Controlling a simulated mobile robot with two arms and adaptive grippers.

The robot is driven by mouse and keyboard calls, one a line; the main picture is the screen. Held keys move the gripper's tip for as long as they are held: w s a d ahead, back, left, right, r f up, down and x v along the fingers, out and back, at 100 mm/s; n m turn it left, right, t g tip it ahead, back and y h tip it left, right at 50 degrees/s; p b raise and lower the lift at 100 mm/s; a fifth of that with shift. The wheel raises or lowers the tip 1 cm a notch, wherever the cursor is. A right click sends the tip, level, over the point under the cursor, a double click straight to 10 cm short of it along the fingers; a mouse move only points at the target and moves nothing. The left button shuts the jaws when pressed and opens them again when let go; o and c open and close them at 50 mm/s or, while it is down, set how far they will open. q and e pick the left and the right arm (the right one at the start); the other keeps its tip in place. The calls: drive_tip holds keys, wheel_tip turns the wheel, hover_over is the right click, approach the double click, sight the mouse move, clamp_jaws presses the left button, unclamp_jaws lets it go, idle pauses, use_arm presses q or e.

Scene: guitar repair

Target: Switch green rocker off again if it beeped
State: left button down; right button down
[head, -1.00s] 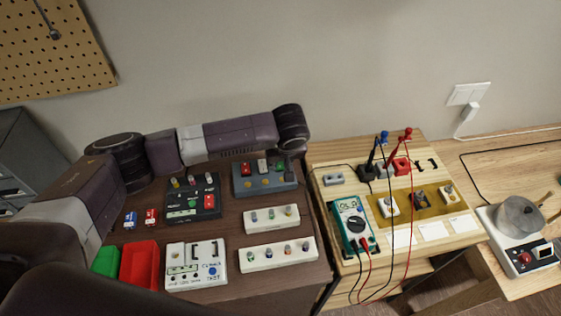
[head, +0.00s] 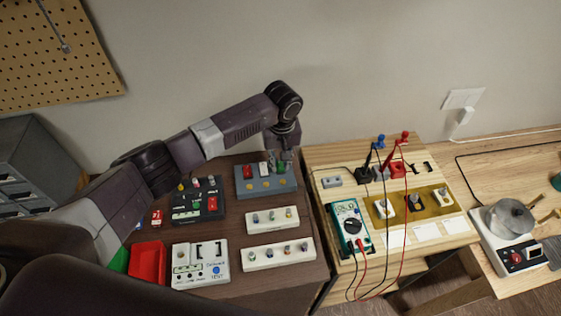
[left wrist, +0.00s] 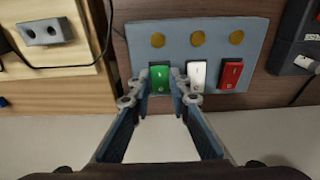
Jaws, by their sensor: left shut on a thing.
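The grey-blue switch box (head: 268,187) stands at the back right of the dark bench. In the left wrist view (left wrist: 195,25) it carries a green rocker (left wrist: 160,77), a white rocker (left wrist: 197,73) and a red rocker (left wrist: 231,72), with a round amber disc above each. My left gripper (left wrist: 165,88) has one fingertip on each side of the green rocker and is shut on it. In the head view my left gripper (head: 286,156) reaches down to the box's right end and partly hides the green rocker. My right gripper is not in view.
Left of the box is a black panel (head: 184,216) with small parts. In front are two white strips with pegs (head: 258,228), a white tester (head: 180,279) and a red bin (head: 148,249). A multimeter (head: 339,210) with leads is on the lighter table to the right.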

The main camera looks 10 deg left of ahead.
sight(281, 170)
use_arm(q)
drive_tip(key=c, duration=2.1)
unclamp_jaws()
drive_tip(key=shift+r, duration=0.1)
drive_tip(key=r, duration=0.8)
drive_tip(key=s+r, duration=0.1)
drive_tip(key=r, duration=0.2)
drive_tip(key=shift+d+r, duration=0.2)
drive_tip(key=shift+r, duration=0.2)
